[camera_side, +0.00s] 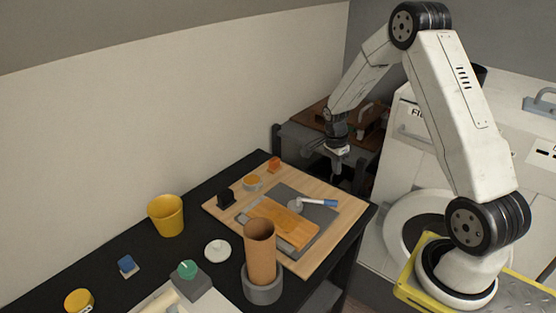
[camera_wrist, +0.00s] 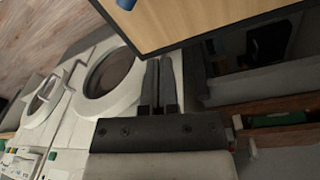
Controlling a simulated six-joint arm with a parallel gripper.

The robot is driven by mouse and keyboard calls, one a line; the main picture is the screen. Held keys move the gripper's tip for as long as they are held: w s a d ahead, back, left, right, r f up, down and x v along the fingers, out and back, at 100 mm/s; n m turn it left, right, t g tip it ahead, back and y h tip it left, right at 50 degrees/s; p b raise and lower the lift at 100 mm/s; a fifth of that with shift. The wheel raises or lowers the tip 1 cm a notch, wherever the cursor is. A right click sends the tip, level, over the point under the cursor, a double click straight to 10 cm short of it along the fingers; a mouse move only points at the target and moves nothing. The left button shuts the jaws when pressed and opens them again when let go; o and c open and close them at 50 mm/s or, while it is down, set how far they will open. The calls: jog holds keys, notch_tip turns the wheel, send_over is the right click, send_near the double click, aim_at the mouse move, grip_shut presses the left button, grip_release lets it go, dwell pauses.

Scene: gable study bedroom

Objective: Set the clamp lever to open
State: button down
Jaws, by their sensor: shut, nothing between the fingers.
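The clamp lever (camera_side: 316,203) lies on a dark grey plate on the wooden board (camera_side: 232,222). It has a round grey pivot at its left end, a pale arm and a blue grip pointing right. An orange-brown block lies beside it. My gripper (camera_side: 338,164) hangs in the air beyond the board's far right edge, apart from the lever. In the wrist view my gripper (camera_wrist: 159,84) has its two fingers together with nothing between them. A blue tip (camera_wrist: 126,4), likely the lever's grip, shows at the top edge there; the rest of the lever is out of frame.
A brown cylinder in a grey ring holder (camera_side: 262,290) stands at the board's front edge. A yellow cup (camera_side: 166,215), white disc (camera_side: 217,250) and green knob (camera_side: 187,269) are farther left. A small black block (camera_side: 226,199) and orange pieces stand on the board.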

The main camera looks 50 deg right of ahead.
jog(key=shift+w+d+r+n+y, duration=0.45)
jog(key=shift+d+n+y, duration=0.2)
jog(key=shift+n, duration=1)
jog(key=shift+w+d+r+n+y, duration=0.5)
jog(key=shift+d+n, duration=0.2)
jog(key=shift+n, duration=0.9)
jog(key=shift+w+d+r+n+y, duration=0.35)
jog(key=shift+d+n+y, duration=0.3)
jog(key=shift+n, duration=1)
jog(key=shift+f, duration=0.1)
jog(key=x, duration=1)
jog(key=shift+s, duration=0.2)
jog(key=shift+s+a+f, duration=0.1)
jog(key=shift+s+a, duration=0.2)
jog(key=shift+a, duration=0.25)
jog(key=shift+s+a+f, duration=0.1)
jog(key=shift+s+a, duration=0.2)
jog(key=shift+a, duration=0.3)
jog(key=shift+s+a+f, duration=0.1)
jog(key=shift+s+a, duration=0.2)
jog(key=shift+a, duration=0.25)
